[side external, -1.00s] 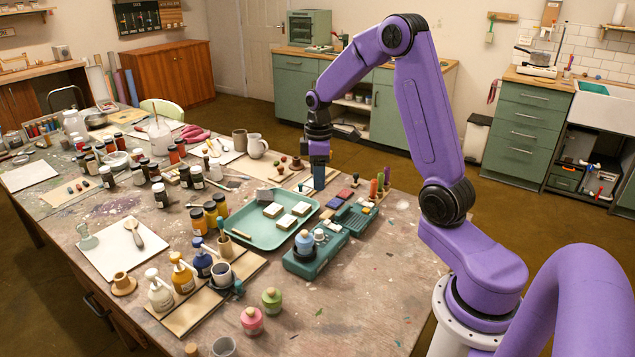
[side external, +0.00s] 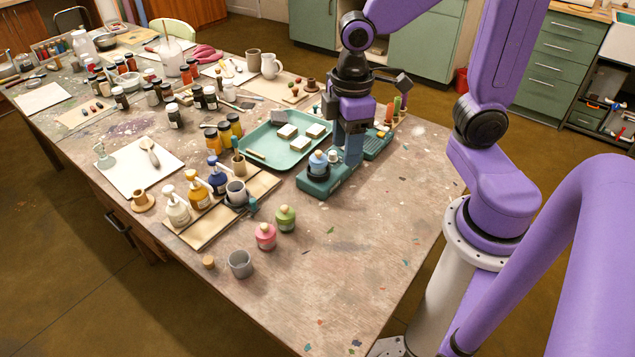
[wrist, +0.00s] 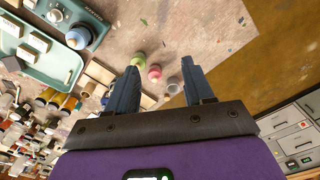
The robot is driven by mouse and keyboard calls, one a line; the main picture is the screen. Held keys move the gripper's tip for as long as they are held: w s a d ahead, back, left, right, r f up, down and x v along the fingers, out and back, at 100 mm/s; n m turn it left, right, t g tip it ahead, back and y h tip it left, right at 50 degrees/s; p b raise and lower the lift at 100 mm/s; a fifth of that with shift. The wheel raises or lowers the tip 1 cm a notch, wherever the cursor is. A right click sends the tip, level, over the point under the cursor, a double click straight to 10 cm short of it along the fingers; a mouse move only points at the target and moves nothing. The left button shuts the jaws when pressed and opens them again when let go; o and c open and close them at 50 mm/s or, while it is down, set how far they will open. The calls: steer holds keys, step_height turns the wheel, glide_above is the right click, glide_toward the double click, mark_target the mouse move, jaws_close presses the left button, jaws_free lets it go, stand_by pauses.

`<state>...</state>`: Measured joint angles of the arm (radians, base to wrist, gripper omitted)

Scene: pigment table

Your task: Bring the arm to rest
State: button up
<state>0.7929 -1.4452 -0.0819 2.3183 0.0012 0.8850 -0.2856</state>
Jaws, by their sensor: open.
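My gripper (side external: 350,152) points down over the worktable in the side view, beside the teal device with a blue-lidded jar on it. It partly hides the teal device behind it. In the wrist view my gripper (wrist: 160,66) has its two dark blue fingers well apart. Nothing is between them. A pink jar (wrist: 154,72), a green jar (wrist: 137,60) and a grey cup (wrist: 172,86) show beyond the fingers, lower down on the table.
A teal tray (side external: 262,136) with pale blocks lies left of my gripper. The teal device (side external: 317,187) bears a blue jar (side external: 318,162). Pump bottles (side external: 176,206) and several pigment jars stand farther left. The table's right front part (side external: 370,240) is mostly clear.

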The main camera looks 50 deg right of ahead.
steer(key=s+n, duration=0.1)
steer(key=s, duration=1)
steer(key=shift+s+a+r+n, duration=0.15)
steer(key=shift+s+a+n, duration=0.15)
steer(key=shift+s+n, duration=0.1)
